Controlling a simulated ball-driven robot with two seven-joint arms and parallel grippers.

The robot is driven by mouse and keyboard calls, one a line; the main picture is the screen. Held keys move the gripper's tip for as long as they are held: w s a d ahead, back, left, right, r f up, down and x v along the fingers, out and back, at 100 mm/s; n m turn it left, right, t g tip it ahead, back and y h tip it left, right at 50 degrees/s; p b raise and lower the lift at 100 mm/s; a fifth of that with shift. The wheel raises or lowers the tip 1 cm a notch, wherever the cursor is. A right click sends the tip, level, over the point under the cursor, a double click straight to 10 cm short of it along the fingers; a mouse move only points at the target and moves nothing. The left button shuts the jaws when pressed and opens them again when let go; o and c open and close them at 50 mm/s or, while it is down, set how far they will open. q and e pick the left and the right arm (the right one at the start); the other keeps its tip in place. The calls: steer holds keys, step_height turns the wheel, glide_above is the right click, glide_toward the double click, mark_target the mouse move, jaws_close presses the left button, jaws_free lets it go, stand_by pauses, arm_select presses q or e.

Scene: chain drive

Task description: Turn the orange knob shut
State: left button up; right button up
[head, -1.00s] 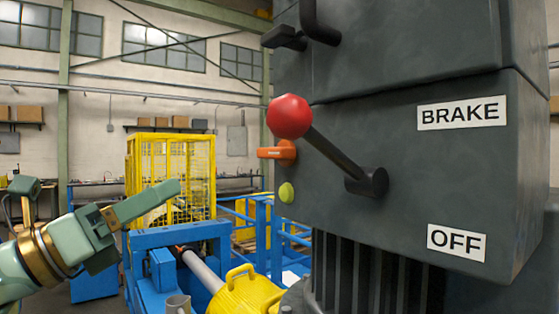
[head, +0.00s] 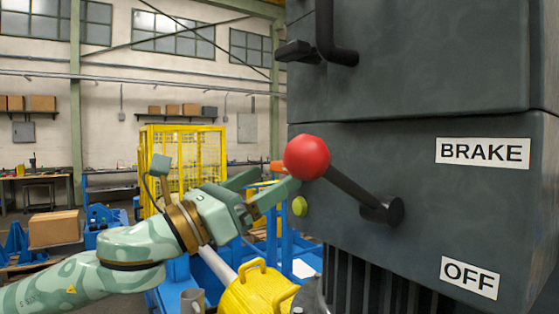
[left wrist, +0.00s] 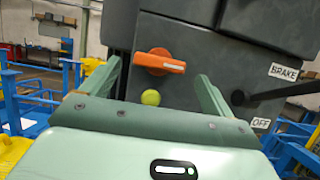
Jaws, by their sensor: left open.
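The orange knob (left wrist: 160,62) sits on the grey machine's face in the left wrist view, its bar lying nearly level, tilted slightly down to the right. In the head view only a small part of the knob (head: 278,166) shows behind the red ball. My left gripper (head: 275,180) reaches toward that face from the left. In the left wrist view the left gripper (left wrist: 158,82) is open and empty, its fingers spread to either side of the knob and apart from it. My right gripper is not in view.
A lever with a red ball (head: 307,158) stands close beside the left fingers. A yellow-green button (head: 299,206) lies below the knob. BRAKE (head: 484,152) and OFF (head: 470,277) labels mark the grey machine (head: 430,220). A yellow cage (head: 184,160) and blue frames stand behind.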

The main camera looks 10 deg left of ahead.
mark_target(281, 172)
arm_select(q)
steer(key=shift+x, duration=1.75)
steer(key=c, duration=1)
steer(key=shift+p, duration=0.3)
